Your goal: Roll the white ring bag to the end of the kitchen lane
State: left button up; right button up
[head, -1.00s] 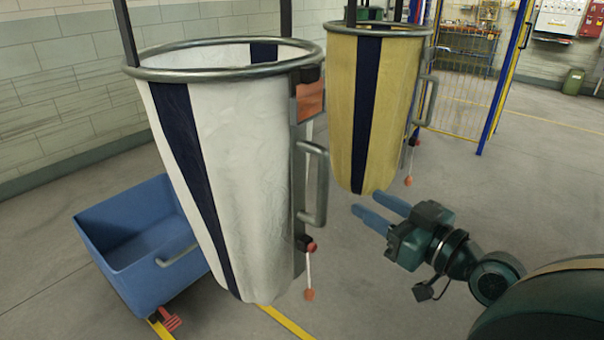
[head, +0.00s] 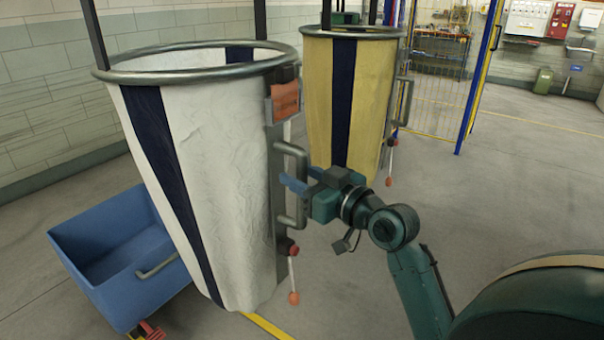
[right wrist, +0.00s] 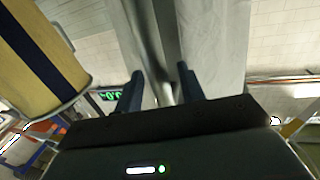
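The white ring bag (head: 225,140) with dark blue stripes hangs from a metal ring at the left of the head view. A grey D-shaped handle (head: 302,180) stands out from the metal strip on its right side. My right gripper (head: 303,178) is at this handle, its blue fingers level with the upright bar. In the right wrist view the fingers (right wrist: 160,88) are apart, with the handle bar (right wrist: 152,50) between them; whether either touches it I cannot tell. My left gripper is not in view.
A yellow ring bag (head: 372,100) with a dark stripe hangs just behind, right of the white one. A blue cart (head: 110,250) stands on the floor at the left, partly hidden by the white bag. Open grey floor (head: 520,190) lies to the right.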

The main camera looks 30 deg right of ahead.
jog(key=shift+w, duration=0.1)
jog(key=shift+c, duration=0.3)
grip_shut()
